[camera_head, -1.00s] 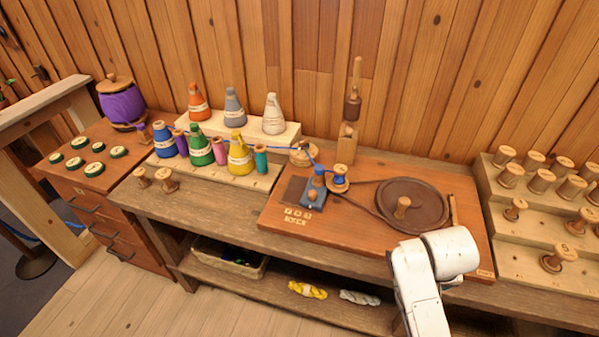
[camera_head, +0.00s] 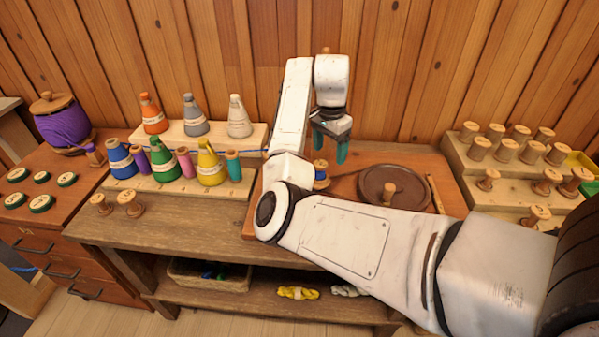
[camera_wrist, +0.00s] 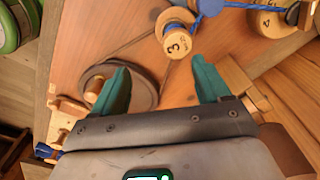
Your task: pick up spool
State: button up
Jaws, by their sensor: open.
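A wooden spool (camera_wrist: 177,34) wound with blue thread and marked 3 sits near the top of the wrist view. In the head view the blue-wound spool (camera_head: 321,178) shows on the winding board (camera_head: 345,164), partly hidden behind my arm. My gripper (camera_head: 328,150) hangs above the board with its teal fingers pointing down. In the wrist view the gripper (camera_wrist: 160,66) is open and empty, and the spool is beyond the fingertips. I cannot tell the height between them.
A brown winding wheel (camera_head: 394,188) with a belt is right of the spool. Thread cones and small spools stand on a stepped rack (camera_head: 225,142) to the left. Several bare spools stand on a stepped rack (camera_head: 466,165) at right. Blue thread runs to the spool.

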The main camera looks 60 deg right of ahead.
aim_at(320, 164)
jog(key=shift+w+r+y, duration=0.15)
jog(key=shift+w+r, duration=0.1)
jog(key=shift+w, duration=0.25)
jog(key=shift+w+r+y, duration=0.15)
jog(key=shift+w+r, duration=0.1)
jog(key=shift+w, duration=0.2)
jog(key=shift+w+a+f, duration=0.1)
jog(key=shift+f, duration=0.2)
notch_tip(320, 164, down, 5)
jog(key=shift+r, duration=0.1)
jog(key=shift+w+d+f+p, duration=0.15)
jog(key=shift+f+p, duration=0.2)
jog(key=shift+f, duration=0.95)
jog(key=shift+w+d+f+p, duration=0.15)
jog(key=shift+f+p, duration=0.15)
jog(key=shift+f, duration=1)
jog(key=shift+c, duration=0.3)
jog(key=c, duration=1)
jog(key=shift+c, duration=0.2)
